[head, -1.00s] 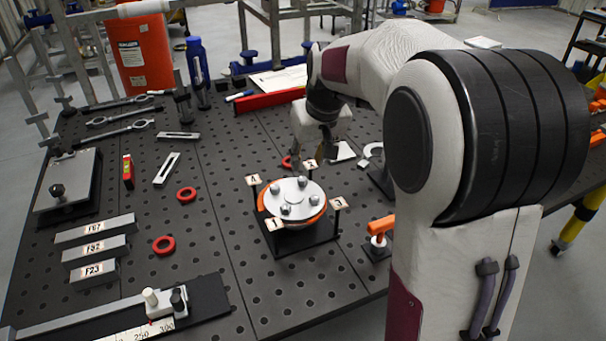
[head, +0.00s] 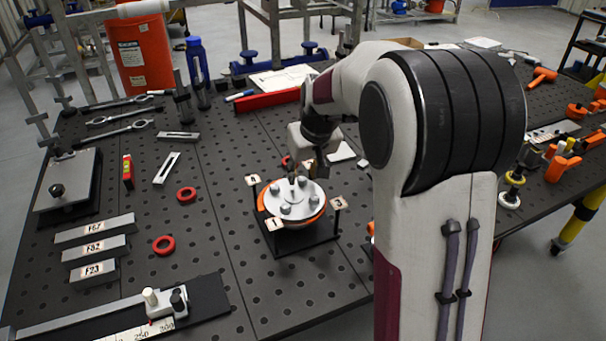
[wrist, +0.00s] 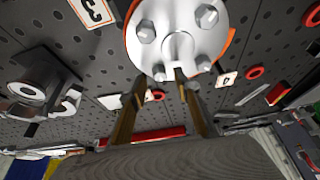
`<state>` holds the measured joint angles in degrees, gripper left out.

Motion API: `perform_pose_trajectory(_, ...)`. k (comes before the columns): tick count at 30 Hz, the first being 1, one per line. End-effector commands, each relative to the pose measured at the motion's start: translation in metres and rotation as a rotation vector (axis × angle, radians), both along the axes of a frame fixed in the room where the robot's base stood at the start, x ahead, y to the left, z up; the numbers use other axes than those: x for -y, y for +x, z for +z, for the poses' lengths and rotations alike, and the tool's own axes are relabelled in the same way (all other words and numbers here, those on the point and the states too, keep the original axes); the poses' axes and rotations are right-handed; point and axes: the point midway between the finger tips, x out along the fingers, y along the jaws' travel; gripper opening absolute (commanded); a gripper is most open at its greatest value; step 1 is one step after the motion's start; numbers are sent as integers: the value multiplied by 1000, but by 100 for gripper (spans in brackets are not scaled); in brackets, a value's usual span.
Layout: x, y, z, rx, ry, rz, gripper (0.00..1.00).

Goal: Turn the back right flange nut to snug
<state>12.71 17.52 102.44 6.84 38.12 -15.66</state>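A round silver flange plate (head: 293,200) on an orange ring sits on a black stand, with several bolt-head-like nuts on top. The back right flange nut (wrist: 158,72) shows in the wrist view near the fingertips, and in the head view my gripper partly hides it. My gripper (head: 304,174) reaches down over the back right of the plate. In the wrist view its two fingers (wrist: 161,80) are apart, with the nut seen between their tips. I cannot tell whether either finger touches the nut.
Number tags stand around the plate: 1 (head: 274,224), 3 (head: 337,203) and 4 (head: 253,180). Red rings (head: 164,245) and labelled grey blocks (head: 95,248) lie to the left. A red bar (head: 268,101) lies behind. The table is perforated, with clear room in front of the stand.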

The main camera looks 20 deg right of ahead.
Motion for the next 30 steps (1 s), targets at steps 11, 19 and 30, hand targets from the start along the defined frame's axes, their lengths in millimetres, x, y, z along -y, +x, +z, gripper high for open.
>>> perform_pose_trajectory(11, 0, 4, -10, 1, 0, 0, 32)
perform_pose_trajectory(19, 0, 4, -10, 0, 0, 0, 0)
perform_pose_trajectory(30, 0, 4, -10, 0, 0, -10, 0)
